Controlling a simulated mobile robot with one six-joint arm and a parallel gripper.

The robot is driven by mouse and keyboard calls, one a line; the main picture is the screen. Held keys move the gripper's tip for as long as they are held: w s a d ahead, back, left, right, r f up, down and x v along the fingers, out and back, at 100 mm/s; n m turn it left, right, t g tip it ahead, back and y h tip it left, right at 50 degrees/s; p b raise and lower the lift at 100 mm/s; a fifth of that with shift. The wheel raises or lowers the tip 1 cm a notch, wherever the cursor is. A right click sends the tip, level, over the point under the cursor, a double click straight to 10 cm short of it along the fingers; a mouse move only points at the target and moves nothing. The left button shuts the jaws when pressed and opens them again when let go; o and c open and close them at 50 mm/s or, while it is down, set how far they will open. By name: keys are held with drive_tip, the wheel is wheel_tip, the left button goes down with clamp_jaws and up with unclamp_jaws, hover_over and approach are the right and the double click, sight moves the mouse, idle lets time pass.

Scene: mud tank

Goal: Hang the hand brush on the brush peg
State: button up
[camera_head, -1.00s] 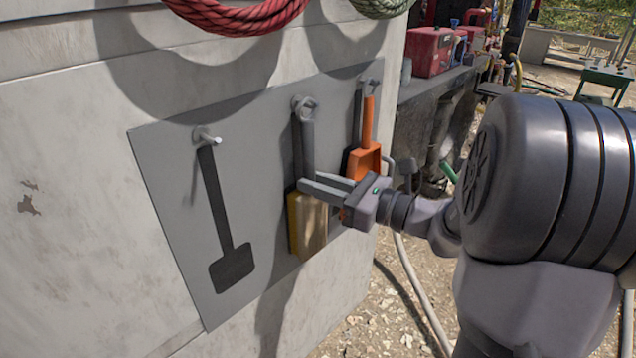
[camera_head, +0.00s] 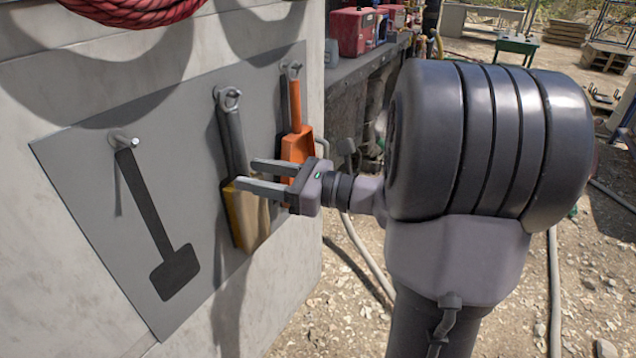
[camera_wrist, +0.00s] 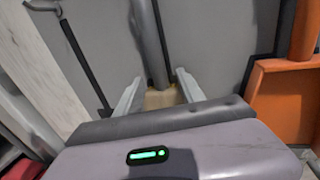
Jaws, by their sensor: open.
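The hand brush hangs upright on the middle peg (camera_head: 229,98) of a grey board. Its grey handle (camera_head: 233,140) runs down to a yellowish head (camera_head: 246,218). My gripper (camera_head: 247,174) is open and empty, with its two fingers pointing at the board near the lower handle. It looks a little apart from the brush. In the wrist view the handle (camera_wrist: 150,45) and part of the head (camera_wrist: 163,98) show between and beyond my gripper's fingers (camera_wrist: 158,86). My gripper's body hides the lower head there.
A bare peg (camera_head: 122,140) with a black painted tool outline (camera_head: 160,225) is on the left of the grey board (camera_head: 85,175). A red hose (camera_head: 135,8) hangs above. Open gravel lies to the right.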

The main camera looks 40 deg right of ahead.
drive_tip(key=p+v, duration=0.2)
drive_tip(key=v, duration=1.4)
drive_tip(key=s+a+f+n+g+h+b, duration=0.1)
drive_tip(key=s+a+f+n+g+h, duration=0.1)
drive_tip(key=a+n, duration=0.6)
drive_tip(key=s+a+f+n+g+h+b, duration=0.1)
drive_tip(key=s+a+f+n+g+h, duration=0.1)
drive_tip(key=a+n, duration=0.6)
drive_tip(key=s+a+f+n+g+h+b, duration=0.2)
drive_tip(key=a+f+n+g+h, duration=0.1)
drive_tip(key=a+n, duration=0.5)
drive_tip(key=shift+s+a+f+n+g+h, duration=0.15)
drive_tip(key=shift+a+f+n+g+h, duration=0.25)
drive_tip(key=shift+f+g, duration=0.6)
drive_tip(key=shift+r, duration=0.15)
